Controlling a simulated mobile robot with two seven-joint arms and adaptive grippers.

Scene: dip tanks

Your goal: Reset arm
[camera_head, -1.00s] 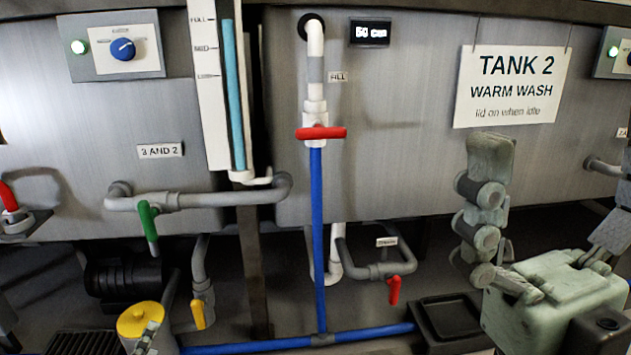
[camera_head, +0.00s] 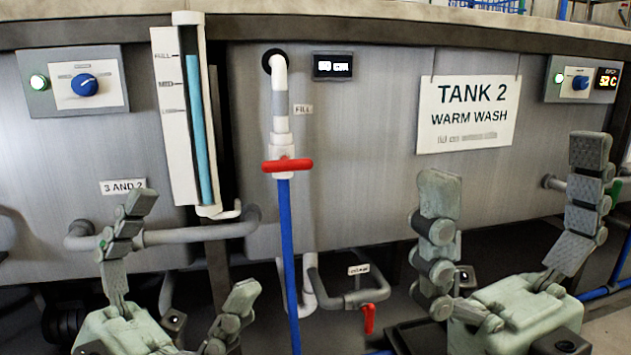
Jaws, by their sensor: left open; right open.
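My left gripper (camera_head: 186,262) is at the lower left, with its two jointed fingers spread wide and nothing between them. It stands in front of the grey pipe by the "3 AND 2" label and hides part of the pipework and the green valve handle. My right gripper (camera_head: 510,205) is at the lower right, also wide open and empty. Its fingers point up, below and beside the TANK 2 sign (camera_head: 468,112). Both grippers appear apart from the pipes and the tank front.
A red fill valve handle (camera_head: 288,166) sits on the white pipe above a blue pipe (camera_head: 290,255), between my grippers. A red drain handle (camera_head: 369,318) hangs low. A level gauge (camera_head: 178,120) and control boxes (camera_head: 75,82) are on the tank fronts. The tank rim (camera_head: 350,35) runs above.

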